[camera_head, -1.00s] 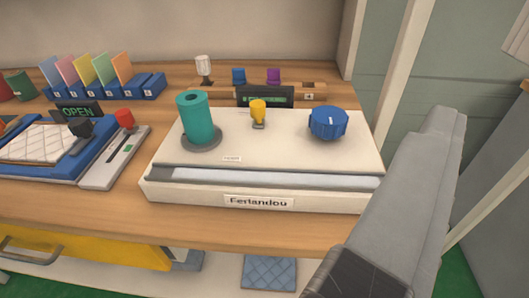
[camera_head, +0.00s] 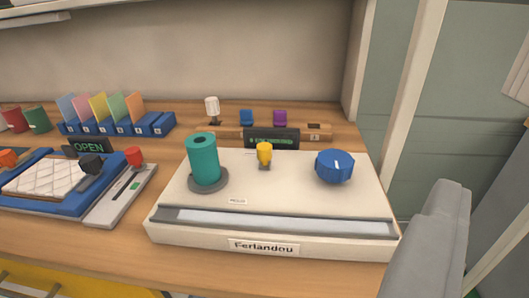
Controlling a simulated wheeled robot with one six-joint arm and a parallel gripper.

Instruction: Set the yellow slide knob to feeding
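The yellow slide knob (camera_head: 264,152) stands on the top of a white machine (camera_head: 286,194) labelled "Ferlandou", in front of a small dark display (camera_head: 272,139) with green text too small to read. A teal cylinder (camera_head: 204,160) is left of the knob and a blue dial (camera_head: 335,166) with a white mark is right of it. A grey link of my arm shows at the lower right. My gripper's fingers are not in view, and nothing touches the knob.
A blue tray with a white quilted pad (camera_head: 47,175), a grey panel with a red knob (camera_head: 134,156) and an "OPEN" sign (camera_head: 89,148) lie to the left. Coloured cards in blue holders (camera_head: 118,124) stand behind. A wall rises at the back.

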